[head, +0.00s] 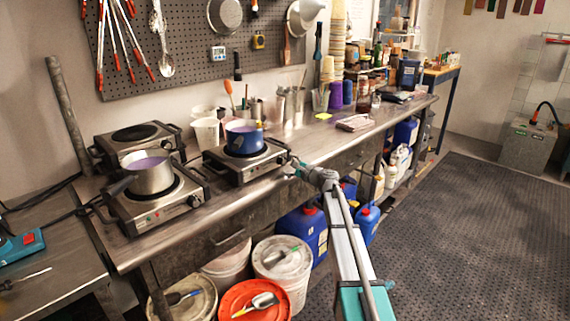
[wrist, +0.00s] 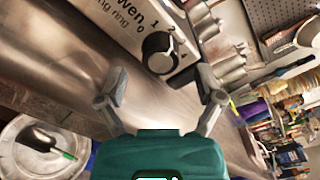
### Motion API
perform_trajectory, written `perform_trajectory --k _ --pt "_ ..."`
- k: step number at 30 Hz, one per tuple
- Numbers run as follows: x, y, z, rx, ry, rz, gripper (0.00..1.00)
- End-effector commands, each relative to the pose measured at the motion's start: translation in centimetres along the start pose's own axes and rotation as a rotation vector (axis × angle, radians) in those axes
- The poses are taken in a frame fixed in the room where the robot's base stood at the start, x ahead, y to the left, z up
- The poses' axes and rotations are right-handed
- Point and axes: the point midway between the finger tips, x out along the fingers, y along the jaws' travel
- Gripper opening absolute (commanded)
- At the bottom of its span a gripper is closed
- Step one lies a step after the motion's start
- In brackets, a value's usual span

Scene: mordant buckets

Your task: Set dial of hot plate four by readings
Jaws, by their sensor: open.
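Three hot plates show on the steel bench in the head view: one at the back left (head: 135,138), one at the front left (head: 130,213) under a steel pot (head: 150,174), and one at the right (head: 238,172) under a blue pot (head: 245,138). I see no number marking any as four. My gripper (head: 297,168) is at the front right corner of the right plate. In the wrist view the open gripper (wrist: 161,76) faces a black dial (wrist: 158,52) on a pale panel with printed numerals. The dial lies just beyond the fingertips, apparently untouched. Its exact setting is unclear.
The bench's front edge (head: 225,200) runs under my arm. Cups and beakers stand behind the right plate. Lidded buckets (head: 283,257) stand below the bench.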

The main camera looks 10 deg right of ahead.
Motion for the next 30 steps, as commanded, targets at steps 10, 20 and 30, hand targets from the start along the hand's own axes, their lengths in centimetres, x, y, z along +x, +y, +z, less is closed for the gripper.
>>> perform_trajectory --k 10,20,30 --pt "-5.7 0.1 0.1 0.0 0.001 -0.001 0.86" --pt "-9.2 0.1 0.1 0.001 0.0 0.0 0.86" --pt "-9.6 0.0 0.0 0.001 0.0 0.0 0.86"
